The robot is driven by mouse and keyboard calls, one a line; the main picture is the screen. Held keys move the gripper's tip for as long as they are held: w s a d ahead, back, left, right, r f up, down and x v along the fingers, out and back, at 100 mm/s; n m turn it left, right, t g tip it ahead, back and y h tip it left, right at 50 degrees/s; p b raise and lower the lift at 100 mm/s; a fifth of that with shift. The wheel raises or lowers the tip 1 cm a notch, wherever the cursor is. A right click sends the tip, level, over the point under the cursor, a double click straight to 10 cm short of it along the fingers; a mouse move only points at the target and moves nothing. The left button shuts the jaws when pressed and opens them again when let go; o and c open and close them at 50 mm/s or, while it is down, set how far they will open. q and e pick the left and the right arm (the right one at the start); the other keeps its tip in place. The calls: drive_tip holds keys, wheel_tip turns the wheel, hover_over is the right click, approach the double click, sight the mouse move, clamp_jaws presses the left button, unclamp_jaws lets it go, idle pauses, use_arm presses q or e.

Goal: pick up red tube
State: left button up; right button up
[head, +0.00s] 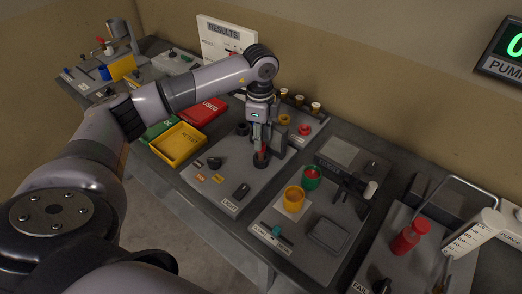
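My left gripper (262,146) points straight down over the grey panel labelled "LIGHT" (226,193) in the middle of the bench. A small red piece, seemingly the red tube (262,153), shows at its fingertips. It stands upright at a dark round holder (260,162) on that panel. The fingers hide much of the tube, and I cannot tell whether they are closed on it or just around it. My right gripper is not in view.
A red tray (203,112) marked "USED" and a yellow tray (178,145) stand left of the panel. To the right are a yellow cup (294,198), a green-rimmed cup (312,176) and a red bottle (411,238). Small brown vials (300,101) stand behind the gripper.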

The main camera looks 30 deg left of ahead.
sight(261, 153)
use_arm(q)
wheel_tip(261, 153, down, 4)
drive_tip(key=shift+w+f+p, duration=0.1)
drive_tip(key=shift+f+p, duration=0.15)
drive_tip(key=shift+p, duration=0.7)
drive_tip(key=shift+f, duration=0.25)
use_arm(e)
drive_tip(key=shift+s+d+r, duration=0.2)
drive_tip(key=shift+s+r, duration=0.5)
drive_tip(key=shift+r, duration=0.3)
use_arm(q)
drive_tip(key=shift+c, duration=0.5)
clamp_jaws()
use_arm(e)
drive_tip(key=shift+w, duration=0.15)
